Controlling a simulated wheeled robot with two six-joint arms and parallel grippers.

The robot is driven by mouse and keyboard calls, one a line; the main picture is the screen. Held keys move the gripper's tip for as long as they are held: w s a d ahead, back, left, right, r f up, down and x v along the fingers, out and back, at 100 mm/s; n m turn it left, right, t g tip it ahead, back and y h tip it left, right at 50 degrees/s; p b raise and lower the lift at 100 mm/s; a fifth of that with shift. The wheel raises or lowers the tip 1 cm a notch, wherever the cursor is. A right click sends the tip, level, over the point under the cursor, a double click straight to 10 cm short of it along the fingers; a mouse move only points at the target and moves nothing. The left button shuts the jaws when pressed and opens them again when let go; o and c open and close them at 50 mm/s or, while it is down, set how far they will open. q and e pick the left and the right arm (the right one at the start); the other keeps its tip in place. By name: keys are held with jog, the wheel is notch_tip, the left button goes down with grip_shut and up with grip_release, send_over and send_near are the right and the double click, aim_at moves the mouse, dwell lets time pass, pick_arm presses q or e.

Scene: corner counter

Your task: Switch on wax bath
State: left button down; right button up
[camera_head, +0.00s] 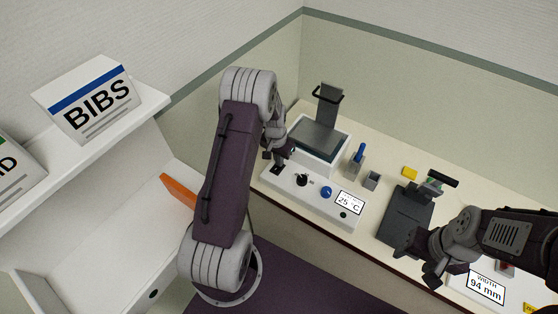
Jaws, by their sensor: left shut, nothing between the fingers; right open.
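The wax bath (315,195) is a white unit on the counter with a dark basin (318,138) at its back. A small dark round spot sits below the display. My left gripper (279,168) is shut and empty over the panel's left end, by a dark switch-like part that it partly hides. Whether it touches the panel cannot be told. My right gripper (418,265) is open and empty at the lower right, near the counter's front edge.
A dark grey device (405,212) stands right of the bath, and a unit reading "WIDTH 94 mm" (486,287) is at lower right. A shelf with a BIBS box (88,98) is at left.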

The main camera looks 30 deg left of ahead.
pick_arm(q)
jog(key=shift+s+d+f, duration=0.1)
jog(key=shift+f, duration=0.05)
jog(key=shift+s, duration=0.75)
